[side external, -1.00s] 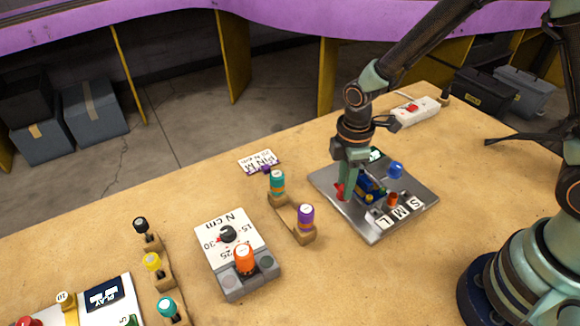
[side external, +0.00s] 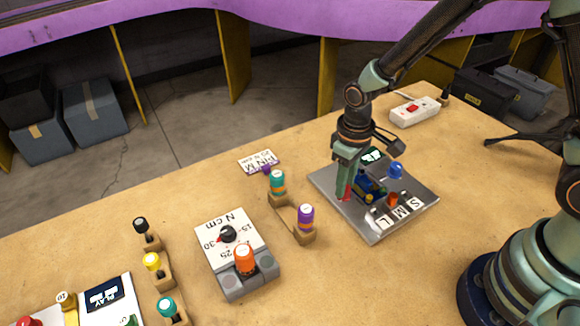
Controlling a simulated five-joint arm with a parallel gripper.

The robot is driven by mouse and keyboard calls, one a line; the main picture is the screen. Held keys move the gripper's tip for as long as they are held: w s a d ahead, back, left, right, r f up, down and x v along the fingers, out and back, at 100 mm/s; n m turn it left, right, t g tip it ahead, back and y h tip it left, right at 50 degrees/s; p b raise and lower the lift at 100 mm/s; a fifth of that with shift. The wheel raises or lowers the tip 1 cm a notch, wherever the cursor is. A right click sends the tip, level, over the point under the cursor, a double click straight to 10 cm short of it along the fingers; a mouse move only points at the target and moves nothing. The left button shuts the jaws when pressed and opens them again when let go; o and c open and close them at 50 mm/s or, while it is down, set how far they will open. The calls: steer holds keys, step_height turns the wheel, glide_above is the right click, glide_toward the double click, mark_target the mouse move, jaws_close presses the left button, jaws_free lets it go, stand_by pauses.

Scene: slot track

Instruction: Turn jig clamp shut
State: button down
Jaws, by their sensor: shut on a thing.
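The jig is a grey metal plate (side external: 375,229) on the wooden table, right of centre. My gripper (side external: 347,196) points down at the plate's left part, beside the car. Its fingers are shut on a red part, the clamp handle (side external: 346,197), of which only a little shows low between the fingers. The rest of the clamp is hidden by the fingers.
Left of the plate, a wooden holder (side external: 292,222) bears a teal and a purple-topped bit. A torque tester (side external: 232,255) marked N cm stands further left. A white power strip (side external: 414,111) lies behind the plate. The table's front middle is clear.

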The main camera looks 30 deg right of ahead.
steer(key=m, duration=0.6)
steer(key=shift+m, duration=0.3)
stand_by(0.4)
steer(key=c, duration=0.6)
jaws_free()
steer(key=shift+r, duration=0.1)
step_height(320, 180, up, 12)
steer(key=shift+f, duration=0.1)
